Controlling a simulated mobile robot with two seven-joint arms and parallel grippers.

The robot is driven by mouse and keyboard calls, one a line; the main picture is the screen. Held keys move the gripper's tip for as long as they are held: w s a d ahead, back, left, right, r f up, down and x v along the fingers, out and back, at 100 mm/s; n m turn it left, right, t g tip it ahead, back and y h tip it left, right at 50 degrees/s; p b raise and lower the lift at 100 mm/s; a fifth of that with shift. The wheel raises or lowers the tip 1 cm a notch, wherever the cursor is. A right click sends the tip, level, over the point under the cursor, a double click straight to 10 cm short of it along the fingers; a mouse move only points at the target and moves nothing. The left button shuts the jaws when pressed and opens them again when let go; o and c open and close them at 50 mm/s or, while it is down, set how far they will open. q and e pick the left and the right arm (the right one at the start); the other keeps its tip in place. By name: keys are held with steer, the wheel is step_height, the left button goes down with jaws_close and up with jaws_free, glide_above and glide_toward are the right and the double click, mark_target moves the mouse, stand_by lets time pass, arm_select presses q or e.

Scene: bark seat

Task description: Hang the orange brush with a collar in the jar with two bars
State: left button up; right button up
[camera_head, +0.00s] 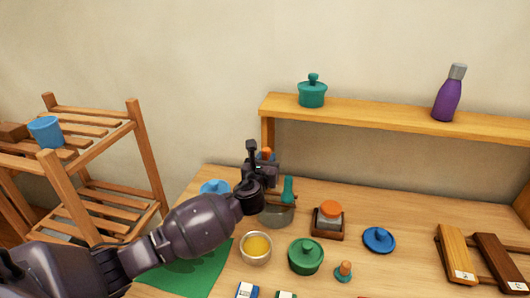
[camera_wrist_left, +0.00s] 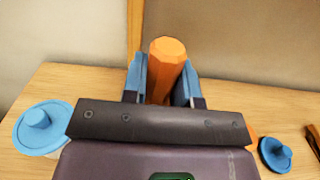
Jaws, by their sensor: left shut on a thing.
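My left gripper (camera_head: 262,168) is shut on the orange brush (camera_wrist_left: 167,68). In the left wrist view the brush's orange faceted handle stands upright between the two fingers. In the head view only its orange top (camera_head: 267,152) shows above the gripper; its collar and lower end are hidden. A greyish see-through jar (camera_head: 277,217) stands on the table just below and right of the gripper, with a teal handle (camera_head: 288,188) sticking up from it. The gripper hides part of the jar, so I cannot tell whether the brush is inside its rim. My right gripper is not in view.
A yellow-filled bowl (camera_head: 257,246), a green lidded pot (camera_head: 306,257), an orange-topped block in a wooden holder (camera_head: 328,220) and a blue lid (camera_head: 379,240) stand near the jar. Another blue lid (camera_wrist_left: 38,127) lies left. A raised wooden shelf (camera_head: 400,116) runs behind.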

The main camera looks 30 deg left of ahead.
arm_select(q)
steer(key=shift+w+a+r, duration=0.25)
steer(key=shift+w+a, duration=0.2)
steer(key=shift+w, duration=0.15)
steer(key=shift+f+b, duration=0.3)
steer(key=shift+f, duration=0.8)
steer(key=shift+f+b, duration=0.4)
steer(key=shift+b, duration=0.2)
steer(key=shift+f+b, duration=0.75)
steer(key=shift+b, duration=0.1)
step_height(320, 180, down, 5)
steer(key=b, duration=0.4)
steer(key=shift+f+b, duration=0.1)
steer(key=shift+b, duration=0.2)
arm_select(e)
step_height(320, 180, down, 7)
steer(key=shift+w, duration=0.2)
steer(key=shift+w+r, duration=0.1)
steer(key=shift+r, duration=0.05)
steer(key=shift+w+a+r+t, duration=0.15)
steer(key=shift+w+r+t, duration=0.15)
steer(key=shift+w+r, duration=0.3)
